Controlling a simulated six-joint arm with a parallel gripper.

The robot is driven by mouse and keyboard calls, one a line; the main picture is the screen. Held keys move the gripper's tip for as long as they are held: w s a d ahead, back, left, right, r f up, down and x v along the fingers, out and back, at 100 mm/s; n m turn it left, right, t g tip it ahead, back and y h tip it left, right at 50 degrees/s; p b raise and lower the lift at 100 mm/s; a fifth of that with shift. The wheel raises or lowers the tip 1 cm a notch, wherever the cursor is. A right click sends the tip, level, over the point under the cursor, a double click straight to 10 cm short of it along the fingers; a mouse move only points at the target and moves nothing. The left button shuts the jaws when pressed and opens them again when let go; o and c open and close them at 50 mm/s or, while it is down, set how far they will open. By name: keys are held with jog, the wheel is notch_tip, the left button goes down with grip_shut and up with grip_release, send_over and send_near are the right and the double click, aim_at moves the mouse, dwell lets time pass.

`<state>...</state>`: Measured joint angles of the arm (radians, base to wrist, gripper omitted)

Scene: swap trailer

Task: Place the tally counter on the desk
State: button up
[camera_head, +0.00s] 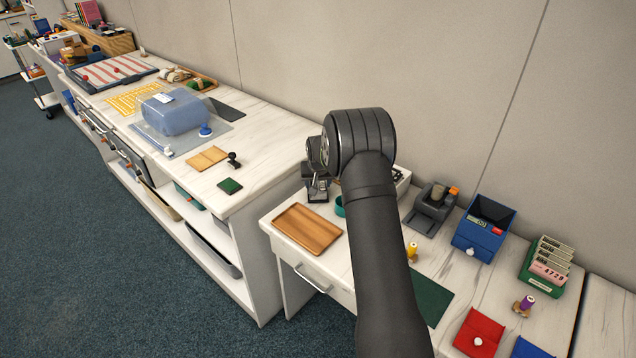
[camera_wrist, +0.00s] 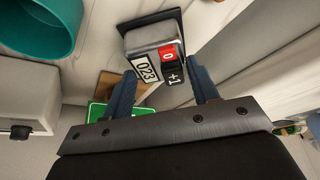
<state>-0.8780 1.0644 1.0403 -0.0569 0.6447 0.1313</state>
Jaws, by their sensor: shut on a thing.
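The tally counter (camera_wrist: 150,68) is a grey box with a "023" display, a red "0" key and a black "+1" key. In the wrist view it sits between the two blue fingers of my gripper (camera_wrist: 162,84), which is shut on it. In the head view my gripper (camera_head: 317,186) is partly hidden behind my dark arm, near the left end of the lower white marbled desk (camera_head: 463,278), and the counter cannot be made out clearly. Its height over the surface is hard to tell.
A wooden tray (camera_head: 307,229) lies at the desk's left end. A teal cup (camera_wrist: 45,22) is close by. A tape dispenser (camera_head: 431,206), a blue box (camera_head: 483,229) and a green card holder (camera_head: 541,277) stand along the back. A higher counter (camera_head: 262,155) adjoins at left.

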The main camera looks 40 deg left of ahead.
jog(key=shift+f, duration=0.1)
jog(key=o, duration=1.3)
jog(key=v, duration=1.2)
